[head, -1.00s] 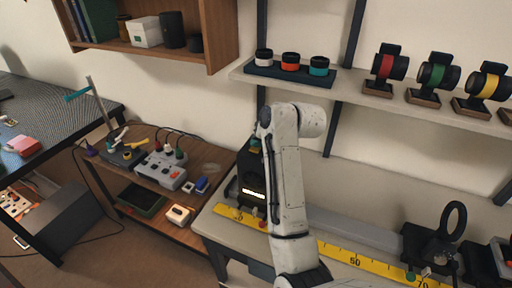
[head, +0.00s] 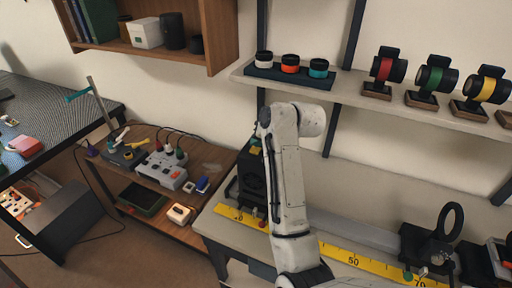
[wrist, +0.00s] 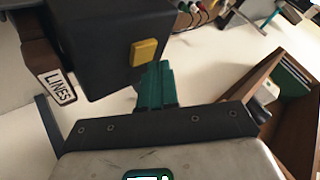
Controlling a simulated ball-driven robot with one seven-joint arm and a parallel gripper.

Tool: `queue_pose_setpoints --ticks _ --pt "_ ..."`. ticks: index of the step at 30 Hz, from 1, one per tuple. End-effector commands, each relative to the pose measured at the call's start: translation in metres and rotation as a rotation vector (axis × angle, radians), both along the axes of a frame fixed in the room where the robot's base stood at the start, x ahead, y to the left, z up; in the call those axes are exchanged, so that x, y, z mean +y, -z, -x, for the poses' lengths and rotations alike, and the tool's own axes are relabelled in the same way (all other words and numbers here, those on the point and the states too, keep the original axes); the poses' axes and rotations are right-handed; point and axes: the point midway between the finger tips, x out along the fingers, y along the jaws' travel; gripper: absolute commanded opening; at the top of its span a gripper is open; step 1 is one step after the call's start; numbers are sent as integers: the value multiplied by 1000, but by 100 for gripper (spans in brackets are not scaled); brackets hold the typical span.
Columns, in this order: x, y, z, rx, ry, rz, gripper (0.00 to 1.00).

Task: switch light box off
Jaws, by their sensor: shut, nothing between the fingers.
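The light box (head: 252,178) is a black box standing at the left end of the bench, partly hidden behind my arm. Its front is dark, with no glow. In the wrist view the box (wrist: 100,45) has a yellow square button (wrist: 148,52) on one face and a tag reading "LINES" (wrist: 57,90) beside it. My gripper (wrist: 156,68) has teal fingers, shut and empty, with the tips right by the button's lower edge. I cannot tell whether they touch it. In the head view the fingers are mostly hidden behind my arm.
A yellow ruler (head: 352,260) runs along the bench, with a dark ring holder (head: 440,240) to the right. A shelf (head: 345,95) above holds lenses and a rack of rings. A low wooden side table (head: 205,158) with a grey power box (head: 162,170) stands at left.

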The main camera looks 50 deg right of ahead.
Motion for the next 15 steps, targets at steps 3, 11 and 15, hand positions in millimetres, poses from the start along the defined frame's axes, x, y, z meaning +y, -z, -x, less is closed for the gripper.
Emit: queue_pose_setpoints --ticks 3,11,15 --pt "0 0 0 0 0 0 0" --pt "0 -16 0 0 0 0 0" --pt "0 -27 0 -1 1 1 0"
